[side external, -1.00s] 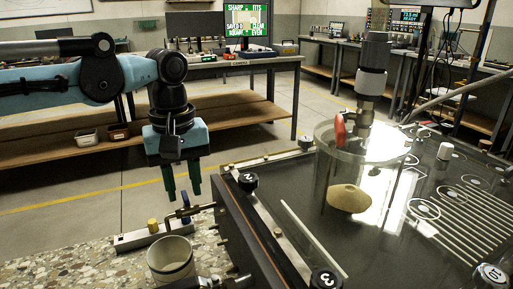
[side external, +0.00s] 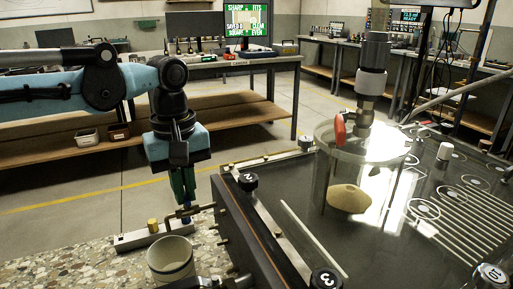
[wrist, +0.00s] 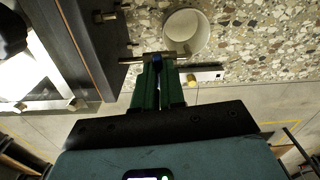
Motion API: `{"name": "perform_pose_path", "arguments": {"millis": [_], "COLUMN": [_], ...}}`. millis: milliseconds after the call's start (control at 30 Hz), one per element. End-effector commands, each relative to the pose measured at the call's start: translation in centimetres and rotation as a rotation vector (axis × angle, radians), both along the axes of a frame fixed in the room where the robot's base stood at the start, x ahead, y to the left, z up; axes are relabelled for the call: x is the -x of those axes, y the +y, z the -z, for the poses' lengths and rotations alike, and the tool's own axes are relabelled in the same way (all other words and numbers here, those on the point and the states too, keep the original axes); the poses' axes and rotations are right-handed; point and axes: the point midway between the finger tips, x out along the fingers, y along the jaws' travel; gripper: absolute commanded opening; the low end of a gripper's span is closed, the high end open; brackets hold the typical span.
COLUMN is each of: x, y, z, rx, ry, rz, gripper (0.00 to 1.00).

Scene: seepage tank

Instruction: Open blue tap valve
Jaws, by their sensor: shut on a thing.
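The blue tap valve (side external: 186,220) sits on a brass pipe (side external: 192,210) that comes out of the tank's left side. Most of its blue handle is hidden by my fingers. My gripper (side external: 184,198) points down with its green fingers shut on the blue handle. In the wrist view the two fingers of my gripper (wrist: 158,72) close around the blue handle (wrist: 157,60), with the brass pipe (wrist: 130,60) at the fingertips. The tank (side external: 228,215) has a dark top with a glass cylinder (side external: 322,165) standing on it.
A white cup (side external: 171,262) stands on the speckled surface just in front of the tap; it also shows in the wrist view (wrist: 206,32). A light rail with a yellow knob (side external: 153,225) lies left of the tap.

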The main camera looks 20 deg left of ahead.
Motion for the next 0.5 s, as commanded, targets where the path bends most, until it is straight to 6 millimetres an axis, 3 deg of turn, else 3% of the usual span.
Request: {"name": "perform_pose_path", "arguments": {"millis": [200,500], "x": [0.0,0.01], "y": [0.0,-0.01], "z": [-0.03,-0.04], "rx": [0.0,0.0], "ry": [0.0,0.0], "rz": [-0.181,-0.2], "gripper": [0.0,0.0]}}
